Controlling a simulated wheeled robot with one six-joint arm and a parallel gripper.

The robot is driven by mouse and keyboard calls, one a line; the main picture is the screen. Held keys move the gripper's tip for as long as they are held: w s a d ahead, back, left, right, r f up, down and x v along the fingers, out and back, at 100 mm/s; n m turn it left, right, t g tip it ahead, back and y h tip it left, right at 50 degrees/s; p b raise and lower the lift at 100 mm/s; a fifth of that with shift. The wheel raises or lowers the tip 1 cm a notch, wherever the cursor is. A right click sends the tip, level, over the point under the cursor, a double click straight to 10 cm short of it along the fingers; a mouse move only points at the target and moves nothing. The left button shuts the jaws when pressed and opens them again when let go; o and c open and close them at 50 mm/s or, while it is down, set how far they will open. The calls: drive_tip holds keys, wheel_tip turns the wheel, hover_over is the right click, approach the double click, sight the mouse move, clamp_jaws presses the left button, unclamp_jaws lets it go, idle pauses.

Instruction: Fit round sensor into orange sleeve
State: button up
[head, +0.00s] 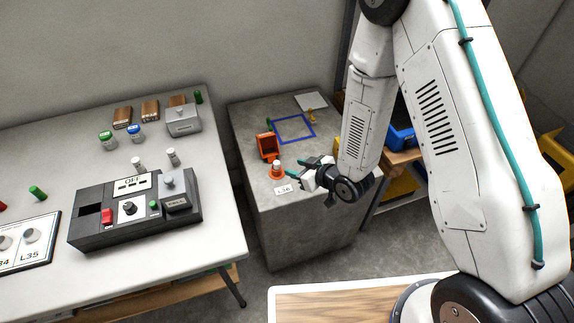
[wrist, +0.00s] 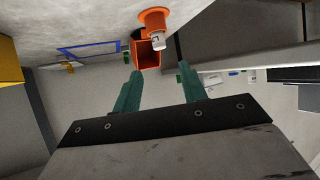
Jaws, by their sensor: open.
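The orange sleeve (head: 277,173) stands on the grey concrete block, flared at its base. A pale round sensor (head: 277,163) sticks up out of its top, upright. In the wrist view the sleeve (wrist: 152,19) is at the top, with the pale sensor (wrist: 159,41) protruding from it towards my fingers. How deep the sensor sits is hidden. My gripper (head: 298,166) is just right of the sleeve in the head view. Its teal fingers (wrist: 161,70) are apart with nothing between them, clear of the sensor in the wrist view.
An open orange box (head: 267,147) stands just behind the sleeve. A blue square outline (head: 294,129) and a label L36 (head: 283,189) lie on the block (head: 300,225). The white table (head: 225,225) at left carries a black control box (head: 135,225) and several small parts.

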drive_tip(key=s+d+r+m+g+h, duration=0.15)
drive_tip(key=d+r+h, duration=0.25)
drive_tip(key=d+r, duration=0.55)
drive_tip(key=s+d+r+m+g+h, duration=0.1)
drive_tip(key=s+d+r+m+h, duration=0.2)
drive_tip(key=d+r, duration=0.7)
drive_tip(key=s+r+m+g, duration=0.2)
drive_tip(key=s+r, duration=0.6)
drive_tip(key=s, duration=0.4)
drive_tip(key=s+r+m+g+h, duration=0.1)
drive_tip(key=s+r+m+g, duration=0.1)
drive_tip(key=s+r, duration=0.7)
drive_tip(key=s+g, duration=0.1)
drive_tip(key=s, duration=0.2)
drive_tip(key=shift+d, duration=0.3)
